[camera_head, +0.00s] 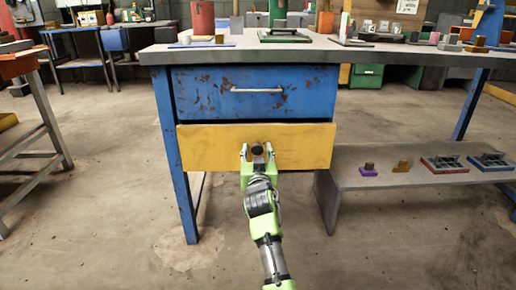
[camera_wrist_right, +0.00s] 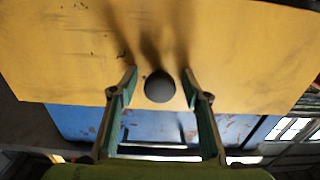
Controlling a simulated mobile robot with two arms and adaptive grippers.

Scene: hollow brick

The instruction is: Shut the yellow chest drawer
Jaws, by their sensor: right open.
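The yellow drawer (camera_head: 215,147) is the lower drawer under the workbench, below a blue drawer (camera_head: 220,92). Its front stands out a little from the blue one, with a dark gap along its top edge. A dark round knob (camera_head: 257,150) sits at the middle of the yellow front. My right gripper (camera_head: 257,148) is in front of it, with its fingers on either side of the knob. The right wrist view shows the knob (camera_wrist_right: 160,87) between the open fingers, apart from both, and the yellow front (camera_wrist_right: 80,50) close ahead. My left gripper is not in view.
The workbench top (camera_head: 240,52) holds several objects above the drawers. A low grey shelf (camera_head: 400,178) with several small items stands right of the yellow drawer. An orange-topped bench (camera_head: 18,66) is at the left. The floor in front is clear.

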